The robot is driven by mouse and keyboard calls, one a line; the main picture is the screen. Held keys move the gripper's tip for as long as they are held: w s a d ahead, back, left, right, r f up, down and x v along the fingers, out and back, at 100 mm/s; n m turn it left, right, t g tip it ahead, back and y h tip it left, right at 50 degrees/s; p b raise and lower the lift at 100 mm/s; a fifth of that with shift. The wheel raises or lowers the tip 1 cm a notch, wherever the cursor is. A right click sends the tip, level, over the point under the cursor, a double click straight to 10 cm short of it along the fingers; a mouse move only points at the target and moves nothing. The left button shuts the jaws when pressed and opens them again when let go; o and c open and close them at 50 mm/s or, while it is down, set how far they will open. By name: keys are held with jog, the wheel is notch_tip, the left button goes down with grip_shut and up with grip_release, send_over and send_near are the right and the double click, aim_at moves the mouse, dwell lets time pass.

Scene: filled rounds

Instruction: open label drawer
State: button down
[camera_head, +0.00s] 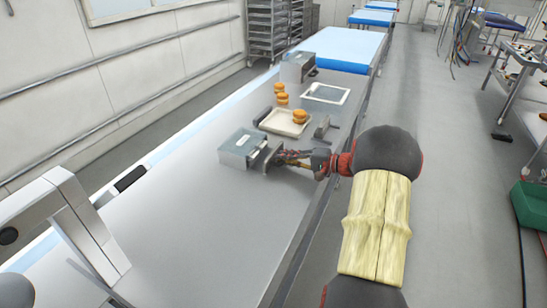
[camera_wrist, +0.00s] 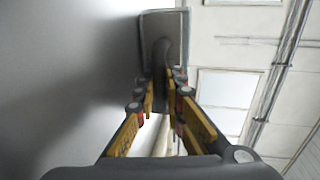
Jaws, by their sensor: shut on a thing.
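The label drawer unit is a small grey metal box (camera_head: 238,150) on the steel table, left of my gripper in the head view. Its front panel (camera_head: 271,152) faces right, towards my arm, and seems to stand slightly out from the box; how far is hard to tell. My gripper (camera_head: 278,158) reaches in from the right and is shut at this front. In the wrist view my gripper (camera_wrist: 163,82) has its fingers on both sides of a dark grey handle (camera_wrist: 161,54), with the drawer front behind it. The drawer's inside is hidden.
Behind the unit are a tray (camera_head: 273,125) with round buns, more buns (camera_head: 281,97), a small grey block (camera_head: 322,127) and a white-framed panel (camera_head: 326,94). Another metal box (camera_head: 297,66) stands farther back. The table (camera_head: 220,225) is clear in front.

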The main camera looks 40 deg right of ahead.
aim_at(311, 174)
jog(key=v, duration=0.3)
jog(key=f+v, duration=0.1)
jog(key=v, duration=0.2)
jog(key=f+v, duration=0.1)
jog(key=v, duration=0.3)
jog(key=shift+s+d+f, duration=0.15)
jog(key=shift+s, duration=0.2)
jog(key=c, duration=2.2)
grip_release()
jog(key=v, duration=1.2)
jog(key=shift+d, duration=0.1)
